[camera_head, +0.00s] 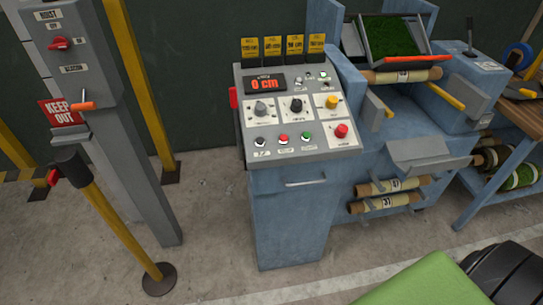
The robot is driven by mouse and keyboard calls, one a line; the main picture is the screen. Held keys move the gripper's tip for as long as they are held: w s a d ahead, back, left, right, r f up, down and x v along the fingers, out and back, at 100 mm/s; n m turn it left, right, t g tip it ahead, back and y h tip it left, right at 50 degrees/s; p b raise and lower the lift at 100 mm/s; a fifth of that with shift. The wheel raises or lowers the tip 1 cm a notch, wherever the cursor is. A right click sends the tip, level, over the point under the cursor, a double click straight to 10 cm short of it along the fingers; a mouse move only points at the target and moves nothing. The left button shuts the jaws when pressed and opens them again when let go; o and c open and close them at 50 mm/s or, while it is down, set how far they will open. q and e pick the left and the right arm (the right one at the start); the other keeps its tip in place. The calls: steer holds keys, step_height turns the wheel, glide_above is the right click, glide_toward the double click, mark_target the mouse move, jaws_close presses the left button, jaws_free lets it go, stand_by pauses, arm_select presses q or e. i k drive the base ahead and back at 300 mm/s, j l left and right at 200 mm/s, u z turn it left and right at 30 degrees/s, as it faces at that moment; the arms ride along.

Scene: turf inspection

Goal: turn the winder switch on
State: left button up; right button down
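The grey sloped control panel (318,148) is on the blue machine console at the centre. It bears a dark-grey knob (260,108), a black knob (296,104) and a yellow knob (332,101). Below them are a black push button (260,142), a red button (283,138), a green button (307,136) and a red mushroom button (341,131). Small switches sit at its upper right. The labels are too small to read, so I cannot tell which control is the winder switch. The display (265,84) reads 0 cm. Neither gripper is in view.
A grey post (95,85) at left carries a red rotary switch (60,43) and an orange lever (82,105). A yellow barrier post (120,230) stands in front. Blue roller machinery (340,200) is at right. An unclear green surface (430,285) fills the lower right.

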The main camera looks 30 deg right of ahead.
mark_target(341, 131)
steer(key=z, duration=1.35)
